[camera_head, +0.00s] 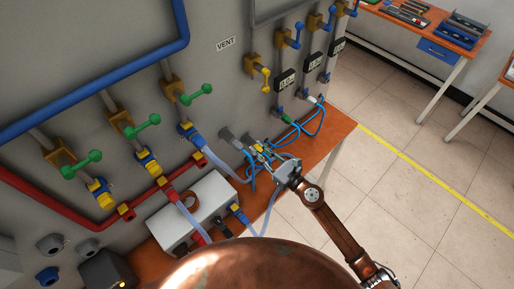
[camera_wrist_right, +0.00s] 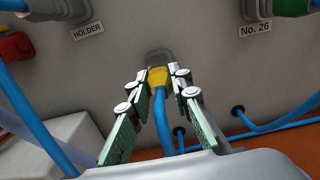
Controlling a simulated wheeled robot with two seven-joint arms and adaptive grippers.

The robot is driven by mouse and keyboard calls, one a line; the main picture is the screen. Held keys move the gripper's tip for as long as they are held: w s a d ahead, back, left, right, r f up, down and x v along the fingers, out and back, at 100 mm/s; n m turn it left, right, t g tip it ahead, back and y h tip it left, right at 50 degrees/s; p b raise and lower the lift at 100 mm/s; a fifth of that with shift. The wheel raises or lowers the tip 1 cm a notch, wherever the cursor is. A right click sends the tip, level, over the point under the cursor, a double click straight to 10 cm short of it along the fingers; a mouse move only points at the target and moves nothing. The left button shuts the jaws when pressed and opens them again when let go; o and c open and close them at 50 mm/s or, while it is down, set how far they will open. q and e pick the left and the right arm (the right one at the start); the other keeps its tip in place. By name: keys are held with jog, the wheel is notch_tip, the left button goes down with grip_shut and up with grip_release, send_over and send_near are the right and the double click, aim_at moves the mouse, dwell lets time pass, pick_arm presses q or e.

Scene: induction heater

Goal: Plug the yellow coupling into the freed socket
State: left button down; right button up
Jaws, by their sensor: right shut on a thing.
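The yellow coupling (camera_wrist_right: 157,77) with a blue hose (camera_wrist_right: 162,118) is between the fingertips of my right gripper (camera_wrist_right: 160,86) in the right wrist view. The gripper is shut on it. The coupling's front end is at a grey socket (camera_wrist_right: 157,56) on the wall panel; I cannot tell whether it is seated. In the head view my right gripper (camera_head: 266,155) reaches to the panel's lower part, where its fingers hide most of the coupling. My left gripper is not in view.
A white box (camera_head: 193,209) stands left of the gripper on the orange bench (camera_head: 340,128). Blue hoses (camera_head: 309,124) hang nearby.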

aim_at(262, 153)
grip_shut()
jog(key=shift+b+v, duration=0.4)
jog(key=shift+v, duration=2.55)
